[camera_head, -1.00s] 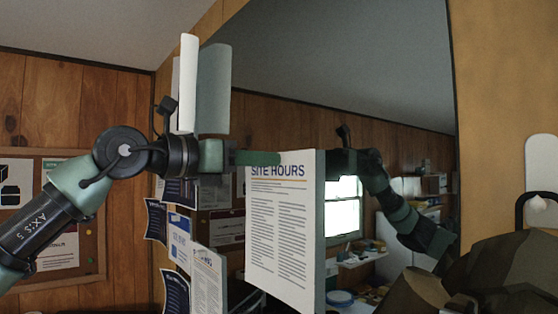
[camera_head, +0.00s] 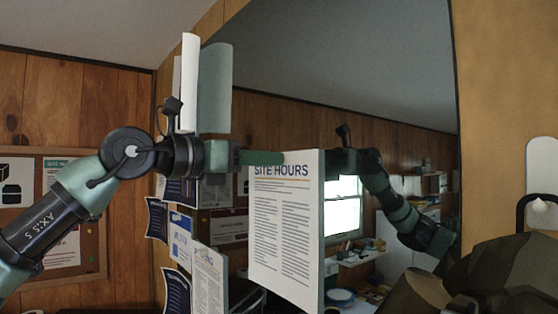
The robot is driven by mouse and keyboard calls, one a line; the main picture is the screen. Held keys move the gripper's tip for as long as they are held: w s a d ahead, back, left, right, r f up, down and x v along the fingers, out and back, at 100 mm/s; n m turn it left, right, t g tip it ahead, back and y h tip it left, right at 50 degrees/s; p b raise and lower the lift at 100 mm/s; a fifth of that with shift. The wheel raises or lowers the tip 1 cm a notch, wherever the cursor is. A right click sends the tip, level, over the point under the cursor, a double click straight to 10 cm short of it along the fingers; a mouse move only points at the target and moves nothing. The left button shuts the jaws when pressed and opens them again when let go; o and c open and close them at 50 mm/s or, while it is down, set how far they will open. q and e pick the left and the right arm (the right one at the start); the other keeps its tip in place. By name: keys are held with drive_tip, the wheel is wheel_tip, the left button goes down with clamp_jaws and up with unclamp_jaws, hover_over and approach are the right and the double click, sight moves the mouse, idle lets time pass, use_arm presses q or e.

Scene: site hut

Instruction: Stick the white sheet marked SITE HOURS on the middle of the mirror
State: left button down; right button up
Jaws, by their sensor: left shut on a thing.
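The white sheet marked SITE HOURS (camera_head: 283,235) hangs upright in front of the mirror (camera_head: 330,70), its print facing me at a slant. My left gripper (camera_head: 268,158) is shut on the sheet's top edge. The sheet's right edge is very close to the mirror surface; I cannot tell whether it touches. The mirror fills the middle of the view at a steep angle and reflects my arm, a window and shelves. The sheet hides part of the mirror's lower middle. My right gripper is not in view.
Several papers (camera_head: 180,240) hang on the wall left of the mirror. A white curved panel (camera_head: 188,80) stands out near the mirror's upper left edge, above my gripper. A notice board (camera_head: 92,200) is at the left. A dark bag-like thing (camera_head: 500,270) hangs at the lower right.

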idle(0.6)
use_arm(q)
drive_tip(key=c, duration=1.3)
unclamp_jaws()
drive_tip(key=shift+d, duration=0.1)
drive_tip(key=shift+o, duration=0.6)
drive_tip(key=shift+w+d, duration=0.1)
drive_tip(key=shift+d, duration=0.05)
